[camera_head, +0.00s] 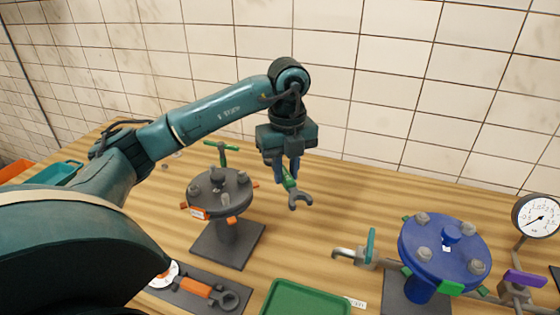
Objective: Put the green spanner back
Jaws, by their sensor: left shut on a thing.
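My left gripper (285,172) is shut on the green spanner (297,195). The spanner hangs below the fingers, its grey open-ended jaw pointing down and to the right, apart from the wooden bench top. Its green handle shows between the fingers, and the rest is hidden by the gripper. An orange-handled spanner (200,289) lies on a dark mat (232,304) at the front left. A green tray (300,299) is at the front edge of the view, its visible part empty. My right gripper is not in view.
A grey flanged valve (222,190) with a green handle stands left of the gripper. A blue flanged valve (443,245) with a teal-handled tap (371,246) and a gauge (537,216) stands at the right. Orange and teal bins are at far left. The bench's middle is clear.

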